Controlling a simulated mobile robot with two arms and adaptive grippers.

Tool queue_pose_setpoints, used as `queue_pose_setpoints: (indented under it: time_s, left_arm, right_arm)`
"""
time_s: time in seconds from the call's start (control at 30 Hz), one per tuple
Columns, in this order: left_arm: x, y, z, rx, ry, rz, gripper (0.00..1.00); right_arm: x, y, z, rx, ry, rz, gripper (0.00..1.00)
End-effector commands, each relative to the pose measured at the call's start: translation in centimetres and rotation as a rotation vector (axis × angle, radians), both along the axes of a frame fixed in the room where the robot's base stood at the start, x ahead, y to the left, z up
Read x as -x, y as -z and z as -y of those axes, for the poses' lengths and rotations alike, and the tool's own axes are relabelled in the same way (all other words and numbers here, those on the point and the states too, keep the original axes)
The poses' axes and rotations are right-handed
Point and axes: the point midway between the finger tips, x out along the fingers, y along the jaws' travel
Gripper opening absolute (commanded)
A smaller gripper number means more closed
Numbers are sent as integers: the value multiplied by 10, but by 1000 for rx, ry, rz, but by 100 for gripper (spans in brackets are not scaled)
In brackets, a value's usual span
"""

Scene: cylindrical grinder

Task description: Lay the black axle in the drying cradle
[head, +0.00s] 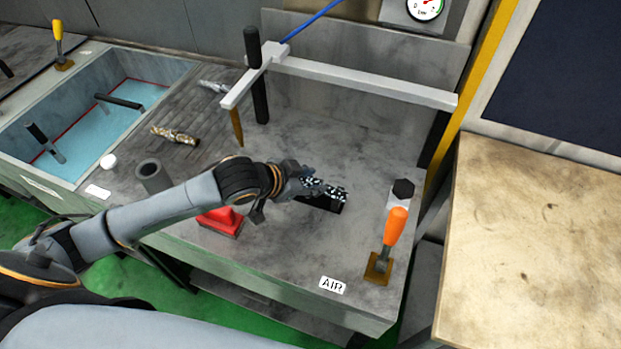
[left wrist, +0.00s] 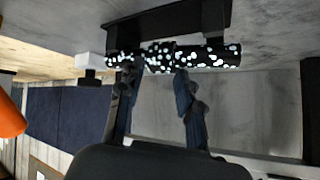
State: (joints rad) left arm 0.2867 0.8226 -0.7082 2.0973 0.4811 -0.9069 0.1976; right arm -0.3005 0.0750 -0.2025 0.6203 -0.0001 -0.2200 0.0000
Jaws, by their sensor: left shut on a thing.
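The black axle, covered in white spots, is in my left gripper (head: 308,186) above the machine's grey top. In the left wrist view the axle (left wrist: 212,57) lies crosswise between the two fingers (left wrist: 153,75), which are shut on its middle. The black drying cradle (head: 324,206) is right beneath the axle in the head view and partly hidden by it. In the left wrist view, which looks upside down, the cradle (left wrist: 180,20) shows its base and uprights close to the axle. I cannot tell whether they touch. My right gripper is not in view.
An orange-handled lever (head: 394,232) and a white block with a black knob (head: 402,190) stand right of the cradle. A red block (head: 221,220) and grey cup (head: 152,176) are at left. A brown nozzle (head: 237,128) hangs behind. A blue-filled tank (head: 85,125) is far left.

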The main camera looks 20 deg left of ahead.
Motion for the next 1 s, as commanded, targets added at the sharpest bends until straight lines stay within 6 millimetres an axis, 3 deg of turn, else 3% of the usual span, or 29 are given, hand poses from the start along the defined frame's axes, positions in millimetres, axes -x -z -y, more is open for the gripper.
queue_pose_setpoints:
  time_s: [0.43,0.47,0.57,1.0]
  left_arm:
    - [5,8,1,-7,5,-20,0]
    - [6,9,1,-7,5,-22,41]
    - [5,8,0,-6,4,-21,62]
    - [10,1,-4,-6,2,-16,62]
  right_arm:
    - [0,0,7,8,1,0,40]
    - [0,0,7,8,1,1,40]
    - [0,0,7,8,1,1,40]
    - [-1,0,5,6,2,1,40]
